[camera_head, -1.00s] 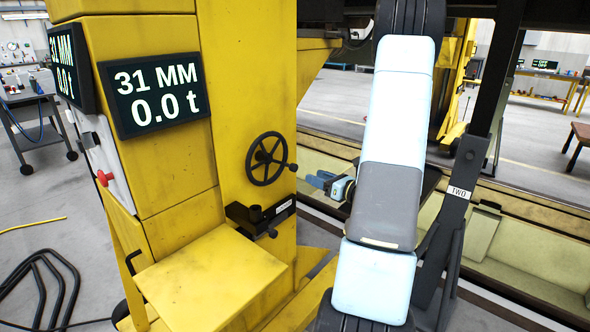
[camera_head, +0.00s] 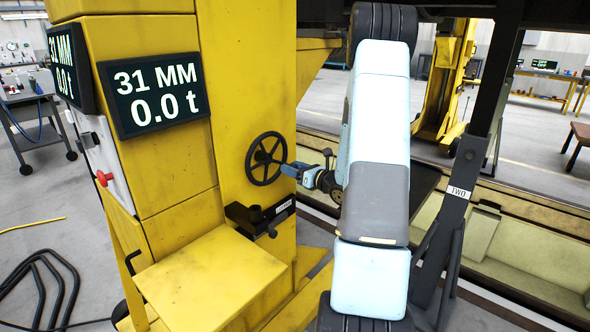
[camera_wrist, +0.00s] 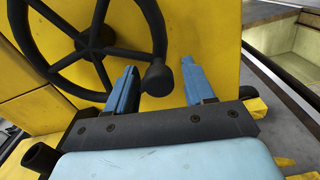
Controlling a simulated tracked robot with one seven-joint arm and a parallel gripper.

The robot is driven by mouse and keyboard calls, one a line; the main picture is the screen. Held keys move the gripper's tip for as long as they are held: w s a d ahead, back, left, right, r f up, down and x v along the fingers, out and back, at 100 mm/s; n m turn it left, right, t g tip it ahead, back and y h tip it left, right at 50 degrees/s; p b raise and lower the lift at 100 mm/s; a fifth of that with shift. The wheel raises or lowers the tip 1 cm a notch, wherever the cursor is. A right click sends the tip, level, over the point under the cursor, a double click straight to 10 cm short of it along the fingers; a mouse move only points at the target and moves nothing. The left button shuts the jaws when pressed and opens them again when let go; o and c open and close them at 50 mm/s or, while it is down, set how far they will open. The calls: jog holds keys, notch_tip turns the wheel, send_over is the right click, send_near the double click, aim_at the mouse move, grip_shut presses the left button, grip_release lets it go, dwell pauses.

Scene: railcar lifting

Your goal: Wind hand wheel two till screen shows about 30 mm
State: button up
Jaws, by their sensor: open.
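The black hand wheel (camera_head: 251,161) is mounted on the yellow column's side, with spokes and a knob handle. In the wrist view the wheel (camera_wrist: 40,60) fills the upper left, and its knob (camera_wrist: 158,78) shows between the two blue fingers. My gripper (camera_wrist: 161,82) is open, the fingers apart on either side of the knob with no visible grip on it. In the head view my gripper (camera_head: 290,170) is at the wheel's right side. The screen (camera_head: 155,94) reads 31 MM and 0.0 t. A label TWO (camera_head: 457,191) is on a dark post at right.
A black bracket with a lever (camera_head: 258,215) sits below the wheel. A yellow ledge (camera_head: 200,270) juts out in front of the column. A red button (camera_head: 104,178) is on the column's left face. A pale pit (camera_head: 540,240) lies to the right.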

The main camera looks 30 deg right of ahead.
jog(key=shift+c, duration=0.4)
grip_shut()
